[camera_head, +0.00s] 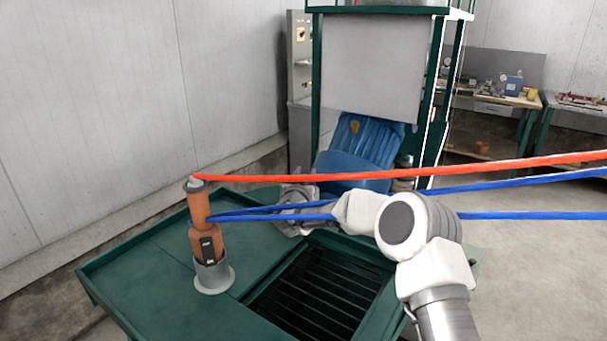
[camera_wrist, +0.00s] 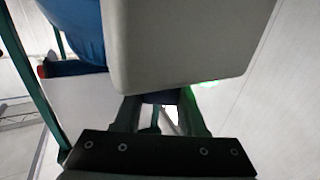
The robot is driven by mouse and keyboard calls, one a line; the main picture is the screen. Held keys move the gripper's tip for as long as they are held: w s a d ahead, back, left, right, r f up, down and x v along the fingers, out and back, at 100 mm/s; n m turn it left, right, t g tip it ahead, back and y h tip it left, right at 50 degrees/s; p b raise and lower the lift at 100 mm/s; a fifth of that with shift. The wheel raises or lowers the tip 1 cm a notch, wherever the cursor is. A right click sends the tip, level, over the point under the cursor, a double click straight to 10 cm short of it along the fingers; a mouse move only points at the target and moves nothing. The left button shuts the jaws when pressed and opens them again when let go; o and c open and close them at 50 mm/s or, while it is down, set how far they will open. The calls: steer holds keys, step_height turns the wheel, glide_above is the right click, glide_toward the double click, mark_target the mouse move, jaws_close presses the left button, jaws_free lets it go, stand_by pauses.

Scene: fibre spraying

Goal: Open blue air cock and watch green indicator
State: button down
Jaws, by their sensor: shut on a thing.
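My gripper (camera_wrist: 160,118) shows in the wrist view, its two dark fingers closed around a small dark-blue piece, the blue air cock (camera_wrist: 162,97). Only a sliver of the cock shows; a big pale grey block above it hides the rest, so I cannot tell which way its handle points. A bright green glow, the green indicator (camera_wrist: 208,84), shows at the lower right edge of that block. In the head view my arm reaches left across the green table, and its end is partly hidden behind blue hoses.
An orange-brown spray tool (camera_head: 205,232) stands in a grey holder (camera_head: 213,277) on the green table (camera_head: 150,285). A red hose (camera_head: 450,170) and blue hoses (camera_head: 510,182) cross over my arm. A dark grate (camera_head: 320,290) lies in the table. A blue chute (camera_head: 365,145) stands behind.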

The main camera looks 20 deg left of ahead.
steer(key=shift+d+m+g+h+p, duration=0.25)
steer(key=shift+m+h, duration=0.95)
steer(key=shift+h, duration=0.65)
steer(key=shift+d+m+g+h+p, duration=0.15)
steer(key=shift+d+m+g+h, duration=0.15)
steer(key=shift+m+h, duration=1.25)
steer(key=shift+s+d+n+h, duration=0.1)
steer(key=shift+n+h, duration=0.15)
steer(key=shift+h, duration=0.25)
steer(key=shift+c, duration=2.4)
jaws_free()
steer(key=s+d+r+b, duration=0.1)
steer(key=d+r, duration=1)
steer(key=shift+s+d, duration=0.15)
steer(key=shift+d, duration=0.15)
